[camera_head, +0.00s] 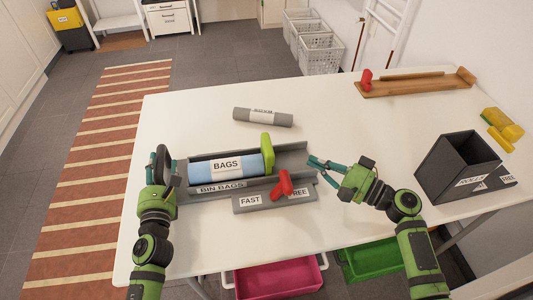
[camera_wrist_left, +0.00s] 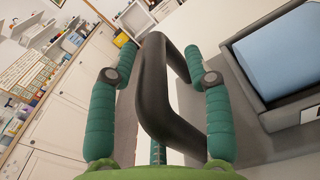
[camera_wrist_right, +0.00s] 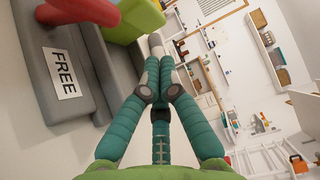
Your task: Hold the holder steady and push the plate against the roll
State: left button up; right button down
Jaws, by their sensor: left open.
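The grey holder (camera_head: 222,191), labelled BIN BAGS, lies on the white table. The blue roll (camera_head: 206,168), labelled BAGS, rests in it, and also shows in the left wrist view (camera_wrist_left: 285,55). The upright green plate (camera_head: 267,153) stands at the roll's right end; any gap between them is unclear. My left gripper (camera_wrist_left: 158,70) is open, its fingers on either side of the black handle (camera_wrist_left: 152,85) at the holder's left end. My right gripper (camera_wrist_right: 162,60) is shut and empty, its fingertips near the holder's right end, to the right of the plate.
A red lever (camera_head: 283,185) sits on a grey strip marked FAST and FREE before the holder. A grey roll (camera_head: 263,117) lies behind. A dark open box (camera_head: 455,165), a yellow object (camera_head: 502,125) and a wooden rack (camera_head: 415,86) stand to the right. The table's middle is clear.

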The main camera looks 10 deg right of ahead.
pick_arm(q)
jog(key=s, duration=1.1)
jog(key=shift+s+r, duration=0.15)
jog(key=shift+s, duration=0.1)
